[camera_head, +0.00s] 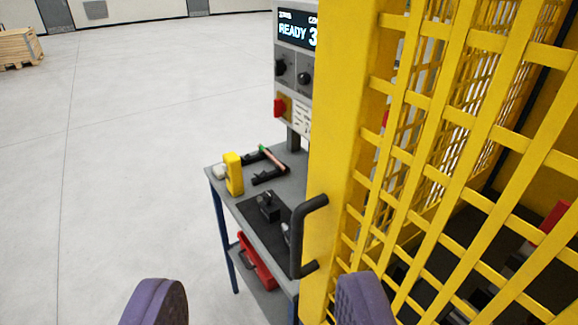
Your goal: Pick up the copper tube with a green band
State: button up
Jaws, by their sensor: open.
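The copper tube (273,160) lies across a black holder near the far end of a grey bench. A small green band (262,149) shows at its far left end. My gripper (260,305) is open, with its two purple fingers wide apart at the bottom of the view. The gripper is well short of the tube, which is ahead and small in the view.
A yellow mesh guard (440,130) with a black handle (298,240) fills the right side, close by, partly hiding the grey bench (222,178). A yellow tool (234,174) stands beside the holder. A control panel (292,75) reads READY. Open floor (110,150) lies left.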

aim_at(277, 163)
jog(key=i+j, duration=0.85)
jog(key=i, duration=0.3)
jog(key=i+j, duration=0.45)
jog(key=i+j+z, duration=0.6)
jog(key=i+j, duration=0.25)
jog(key=i+j+z, duration=0.35)
jog(key=j, duration=0.3)
jog(key=i+l+z, duration=0.1)
jog(key=z, duration=0.3)
jog(key=i+l+z, duration=0.1)
jog(key=z, duration=0.25)
jog(key=i+l+z, duration=0.1)
jog(key=z, duration=0.3)
jog(key=i+z, duration=0.1)
jog(key=z, duration=0.25)
